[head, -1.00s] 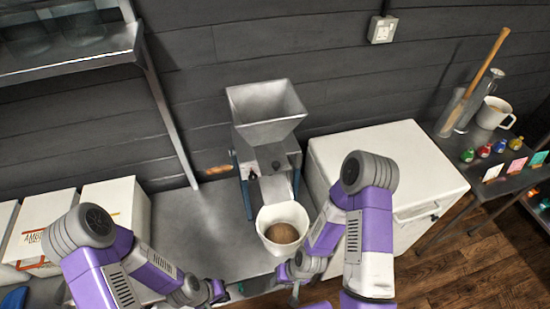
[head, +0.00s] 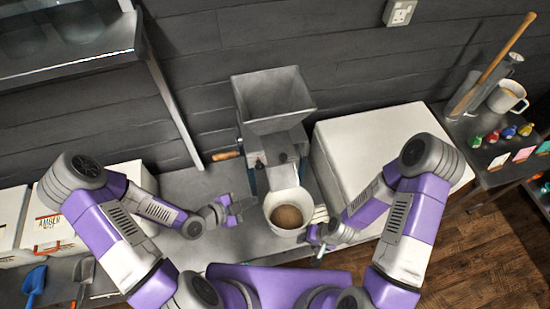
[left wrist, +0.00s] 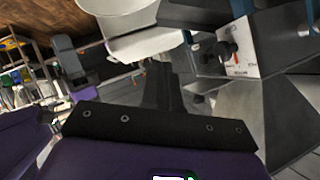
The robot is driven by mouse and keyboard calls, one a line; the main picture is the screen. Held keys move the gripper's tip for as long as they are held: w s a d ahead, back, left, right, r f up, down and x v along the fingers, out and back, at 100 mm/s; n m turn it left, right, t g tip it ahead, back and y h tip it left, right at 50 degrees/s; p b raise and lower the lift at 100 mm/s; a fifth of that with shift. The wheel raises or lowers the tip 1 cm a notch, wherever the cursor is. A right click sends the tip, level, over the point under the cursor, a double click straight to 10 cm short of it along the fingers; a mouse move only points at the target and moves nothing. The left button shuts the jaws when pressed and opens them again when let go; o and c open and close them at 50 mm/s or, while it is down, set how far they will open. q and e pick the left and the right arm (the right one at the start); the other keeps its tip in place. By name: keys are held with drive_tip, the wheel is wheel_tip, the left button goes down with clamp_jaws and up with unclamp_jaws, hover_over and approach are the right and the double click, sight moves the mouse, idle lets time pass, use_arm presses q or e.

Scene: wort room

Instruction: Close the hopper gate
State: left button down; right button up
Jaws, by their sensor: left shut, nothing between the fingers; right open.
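The grey metal hopper (head: 272,101) sits on top of the mill (head: 277,147) against the wall. A small dark knob (head: 259,166) is on the mill's front; it may be the one on the light panel in the left wrist view (left wrist: 226,50). A wooden handle (head: 226,155) lies left of the mill below the hopper; I cannot tell whether it belongs to the gate. The gate itself is not clearly visible. My left gripper (head: 240,207) is shut and empty, left of the white bucket. My right gripper (head: 316,244) is open, just right of the bucket.
The white bucket (head: 275,224) with brown grist stands under the mill's chute. A white chest (head: 360,145) stands to the right. White boxes (head: 45,215), a blue scoop (head: 35,282) and a metal scoop are at left.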

sight(270, 160)
use_arm(q)
wheel_tip(270, 160, up, 10)
drive_tip(key=s+a+m+t+h+p, duration=0.1)
drive_tip(key=m+t+h+p, duration=0.15)
drive_tip(key=m, duration=0.75)
drive_tip(key=w+d+f+h+b, duration=0.1)
drive_tip(key=w+d+b, duration=0.5)
drive_tip(key=w+d, duration=0.2)
drive_tip(key=shift+w+d+m+g+b, duration=0.3)
drive_tip(key=shift+w+m+g, duration=0.1)
drive_tip(key=shift+w, duration=0.3)
drive_tip(key=shift+a+f, duration=0.1)
drive_tip(key=w, duration=0.2)
drive_tip(key=w+a+b, duration=0.1)
drive_tip(key=w, duration=0.1)
drive_tip(key=shift+a, duration=0.2)
